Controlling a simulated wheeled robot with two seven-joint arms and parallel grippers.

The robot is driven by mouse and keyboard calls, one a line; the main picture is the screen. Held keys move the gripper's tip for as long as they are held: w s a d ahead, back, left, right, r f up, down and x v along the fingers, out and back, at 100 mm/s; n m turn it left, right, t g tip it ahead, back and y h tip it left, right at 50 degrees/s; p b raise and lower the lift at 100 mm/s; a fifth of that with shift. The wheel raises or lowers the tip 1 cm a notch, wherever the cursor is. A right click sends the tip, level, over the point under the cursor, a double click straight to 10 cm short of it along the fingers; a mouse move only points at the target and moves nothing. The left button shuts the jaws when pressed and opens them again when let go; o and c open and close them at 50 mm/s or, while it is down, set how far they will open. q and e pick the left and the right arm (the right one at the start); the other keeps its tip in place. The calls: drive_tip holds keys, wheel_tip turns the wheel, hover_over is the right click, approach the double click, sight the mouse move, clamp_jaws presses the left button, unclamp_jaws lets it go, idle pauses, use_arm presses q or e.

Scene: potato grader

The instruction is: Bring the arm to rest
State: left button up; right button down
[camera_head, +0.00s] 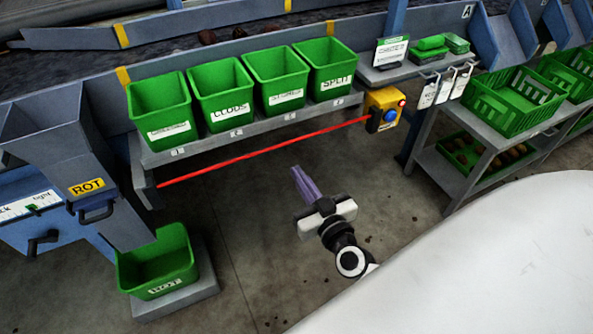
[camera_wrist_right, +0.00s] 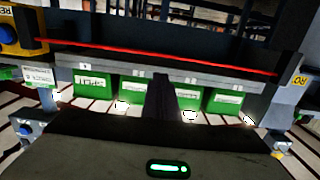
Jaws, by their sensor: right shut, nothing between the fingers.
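My right gripper (camera_head: 304,186) is in the middle of the head view, over the bare floor in front of the bin shelf. Its purple-grey fingers are together with nothing between them, and they point toward the shelf. It touches nothing that I can see. In the right wrist view the shut fingers (camera_wrist_right: 162,97) stand up in the middle, with the green bins beyond them. My left gripper is not in the head view.
A red cord (camera_head: 262,152) runs along the front of the shelf (camera_head: 240,131) to a yellow button box (camera_head: 384,108). Several green bins (camera_head: 221,95) stand on the shelf. A green ROT bin (camera_head: 158,264) is at lower left. A rack (camera_head: 475,124) with green crates is at right.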

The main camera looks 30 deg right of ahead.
idle(0.4)
drive_tip(key=s+a+f+n+g+y, duration=0.4)
drive_tip(key=s+a+f+y, duration=0.25)
drive_tip(key=s+a, duration=0.4)
drive_tip(key=s+a+f+g+h, duration=0.1)
drive_tip(key=s+a+f+g, duration=0.2)
drive_tip(key=s+f, duration=0.3)
drive_tip(key=shift+s+a+f+g+p, duration=0.2)
drive_tip(key=shift+s+g+p, duration=0.2)
drive_tip(key=shift+s+g, duration=0.55)
